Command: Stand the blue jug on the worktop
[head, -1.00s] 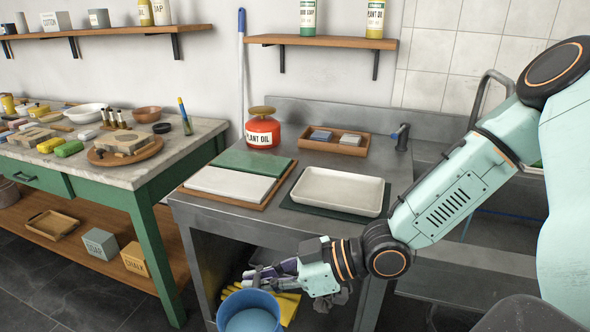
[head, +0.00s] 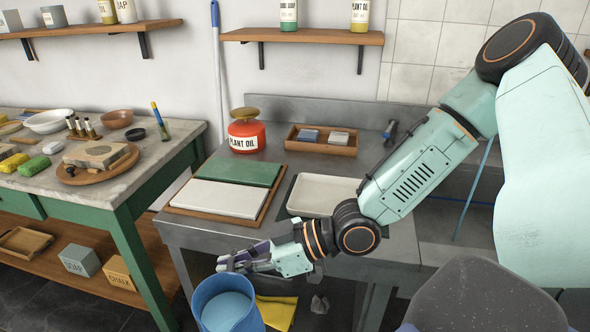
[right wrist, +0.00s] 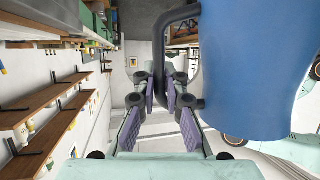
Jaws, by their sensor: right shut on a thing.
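The blue jug (head: 229,304) is at the bottom of the head view, in front of the steel worktop (head: 210,236). It looks upright, with a lighter blue surface inside its rim. My right gripper (head: 240,262) is at the jug's far side, near its rim. In the right wrist view the jug (right wrist: 256,70) fills the upper right, and its dark handle (right wrist: 160,55) passes between the fingers of my right gripper (right wrist: 166,92), which is shut on it. The jug's base is cut off in the head view. My left gripper is out of view.
On the worktop are a board with green and white slabs (head: 215,198), a pale tray (head: 325,194), a red plant oil can (head: 246,134) and a wooden box (head: 322,146). Bare steel runs along the front edge. A yellow cloth (head: 277,311) lies below.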

